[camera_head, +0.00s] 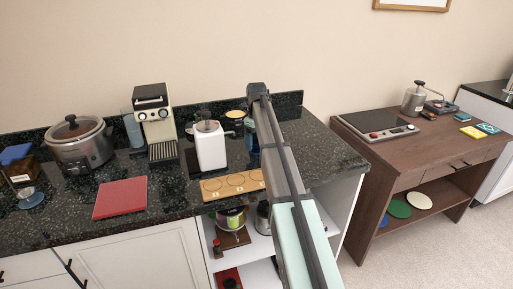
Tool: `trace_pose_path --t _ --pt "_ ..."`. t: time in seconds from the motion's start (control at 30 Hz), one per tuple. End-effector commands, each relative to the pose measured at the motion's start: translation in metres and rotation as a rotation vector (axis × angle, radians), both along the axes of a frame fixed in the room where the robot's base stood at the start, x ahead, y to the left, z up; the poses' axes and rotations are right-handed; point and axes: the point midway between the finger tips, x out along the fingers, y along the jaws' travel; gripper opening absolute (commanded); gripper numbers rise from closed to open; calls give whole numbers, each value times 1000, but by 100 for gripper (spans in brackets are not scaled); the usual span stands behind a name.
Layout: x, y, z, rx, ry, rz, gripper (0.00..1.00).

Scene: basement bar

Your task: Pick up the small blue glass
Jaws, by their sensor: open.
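A small dark-blue shape (251,136), which looks like the blue glass, stands on the black speckled counter (325,150), just left of my arm. My arm hides part of it, so its outline is unclear. My arm reaches from the bottom of the picture up over the counter. The dark end with my gripper (257,92) is near the counter's back edge, above and close to the blue shape. My gripper is open; its fingers are hard to make out. I cannot tell whether they touch the glass.
A white grinder-like appliance (210,146), a coffee machine (154,117) and a grey-blue bottle (132,130) stand to the left. A wooden board with round recesses (232,184) lies at the front edge. The counter right of my arm is clear.

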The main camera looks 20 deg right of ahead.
Motion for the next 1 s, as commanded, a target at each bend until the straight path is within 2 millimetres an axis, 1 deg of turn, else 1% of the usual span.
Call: trace_pose_path --t 0.13,0.73,1.0 --pt "0 0 0 0 0 0 86" --pt "0 0 1 0 0 0 28" --pt "0 0 3 0 -1 0 28"
